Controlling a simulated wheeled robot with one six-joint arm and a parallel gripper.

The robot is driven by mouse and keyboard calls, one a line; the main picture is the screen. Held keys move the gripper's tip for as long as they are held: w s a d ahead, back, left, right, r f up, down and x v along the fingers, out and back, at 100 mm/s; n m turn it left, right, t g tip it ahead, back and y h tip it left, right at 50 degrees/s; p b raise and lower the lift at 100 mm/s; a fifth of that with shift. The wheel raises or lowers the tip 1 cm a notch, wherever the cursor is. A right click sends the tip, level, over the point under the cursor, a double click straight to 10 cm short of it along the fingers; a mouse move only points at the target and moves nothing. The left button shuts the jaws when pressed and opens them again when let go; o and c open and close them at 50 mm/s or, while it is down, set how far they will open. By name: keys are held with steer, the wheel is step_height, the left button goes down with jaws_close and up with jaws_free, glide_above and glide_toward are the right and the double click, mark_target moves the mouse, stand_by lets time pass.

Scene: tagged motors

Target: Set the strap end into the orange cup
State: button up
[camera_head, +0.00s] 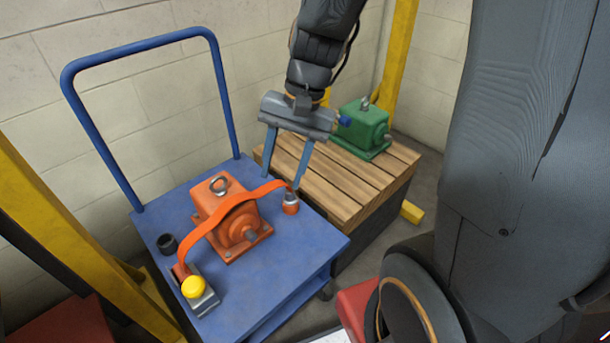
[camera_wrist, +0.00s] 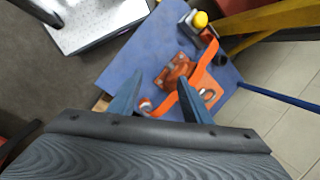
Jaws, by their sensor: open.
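The orange strap (camera_head: 232,204) runs from a yellow-knobbed buckle (camera_head: 193,287) over an orange motor (camera_head: 226,216) on the blue cart (camera_head: 296,256). Its grey-tipped strap end (camera_head: 290,195) is at the mouth of the orange cup (camera_head: 291,208) and appears to stand in it; how deep I cannot tell. My gripper (camera_head: 282,181) is open, with its two blue fingers spread above and around the strap near this end. In the wrist view, the orange cup (camera_wrist: 146,106) and strap (camera_wrist: 165,105) show between the open fingers.
A dark cup (camera_head: 167,243) stands at the cart's left side. A green motor (camera_head: 362,127) sits on a wooden pallet (camera_head: 325,184) behind right. The cart's blue handle (camera_head: 143,45) rises at the back. Yellow posts (camera_head: 398,45) stand around.

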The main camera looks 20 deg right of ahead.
steer(key=s+d+r+n+h, duration=0.1)
steer(key=s+r+n+h, duration=0.2)
steer(key=s+r+n, duration=0.2)
steer(key=s+n, duration=0.2)
steer(key=s, duration=0.1)
steer(key=shift+s+d+n, duration=0.25)
steer(key=shift+s+n, duration=0.05)
steer(key=shift+s, duration=0.05)
steer(key=d+r+m+p, duration=0.1)
steer(key=d+r+p, duration=0.3)
steer(key=p, duration=0.8)
step_height(320, 180, up, 2)
steer(key=shift+s+d+r, duration=0.2)
steer(key=shift+s, duration=0.2)
stand_by(0.8)
